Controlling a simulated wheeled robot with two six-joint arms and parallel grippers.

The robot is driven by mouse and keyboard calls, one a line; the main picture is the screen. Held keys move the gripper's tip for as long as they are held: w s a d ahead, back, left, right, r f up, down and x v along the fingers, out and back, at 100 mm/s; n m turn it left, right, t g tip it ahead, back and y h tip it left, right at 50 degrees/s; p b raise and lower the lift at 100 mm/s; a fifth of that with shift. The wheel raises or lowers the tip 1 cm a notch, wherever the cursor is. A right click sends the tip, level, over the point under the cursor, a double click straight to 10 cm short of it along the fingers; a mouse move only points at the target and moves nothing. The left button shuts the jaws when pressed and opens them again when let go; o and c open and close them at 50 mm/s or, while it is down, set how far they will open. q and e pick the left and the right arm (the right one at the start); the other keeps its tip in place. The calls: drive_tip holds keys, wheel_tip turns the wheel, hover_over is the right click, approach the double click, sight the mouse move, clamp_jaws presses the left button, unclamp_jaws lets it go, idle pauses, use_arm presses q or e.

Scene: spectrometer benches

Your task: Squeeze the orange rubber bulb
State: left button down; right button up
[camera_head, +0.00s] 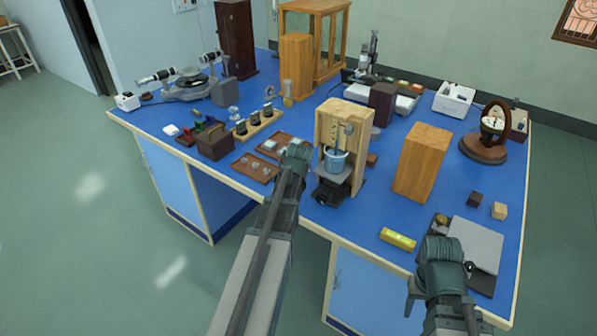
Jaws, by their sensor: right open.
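I cannot make out an orange rubber bulb for certain in the head view; it may be hidden or too small to tell. My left gripper (297,151) is over the front of the blue bench, just left of a wooden stand (354,121) holding a blue vessel (336,160). Its fingers are too small to read. My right gripper (441,272) is open at the bench's front right, beside a grey flat plate (477,243). I see nothing between its jaws.
A yellow spirit level (398,239) lies left of my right gripper. A plain wooden block (422,163) stands behind it, with two small cubes (475,199) to the right. A brown tray (255,168) lies left of my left gripper. Bare blue surface shows around the level.

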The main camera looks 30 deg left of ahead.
use_arm(q)
drive_tip(key=shift+f+b, duration=0.6)
idle(0.8)
drive_tip(key=shift+r, duration=0.1)
idle(0.3)
drive_tip(key=shift+r+p, duration=0.95)
drive_tip(key=shift+p, duration=0.1)
wheel_tip(320, 180, up, 5)
drive_tip(key=p, duration=0.5)
drive_tip(key=shift+s+f, duration=0.1)
idle(0.5)
